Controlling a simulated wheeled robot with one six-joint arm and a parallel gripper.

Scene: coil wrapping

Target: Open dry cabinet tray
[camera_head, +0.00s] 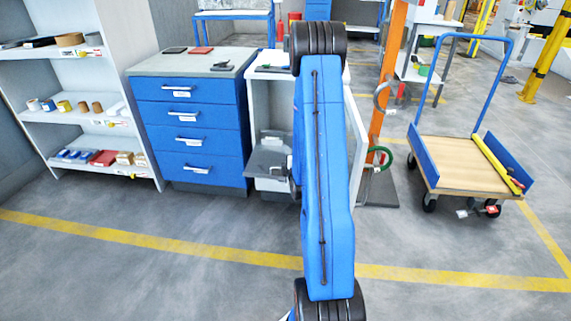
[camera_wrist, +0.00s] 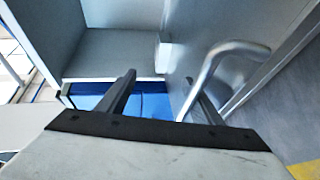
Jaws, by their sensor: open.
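The dry cabinet is a white, open-fronted unit (camera_head: 258,105) in the middle of the head view, largely behind my blue arm. A grey tray-like shelf (camera_head: 266,160) shows inside it, low down. In the wrist view, a flat grey shelf or tray (camera_wrist: 110,55) lies between grey walls, with a blue surface below it. A curved metal handle (camera_wrist: 222,58) stands on the grey panel at the right, close to my right finger; I cannot tell if they touch. My gripper (camera_wrist: 160,80) is open, with nothing seen between its fingers. In the head view it is mostly hidden by the arm.
A blue drawer cabinet (camera_head: 195,125) stands left of the dry cabinet, and white shelving (camera_head: 70,115) is farther left. An orange post (camera_head: 388,75) and a flat trolley (camera_head: 465,175) are at the right. The floor in front is clear, with yellow lines.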

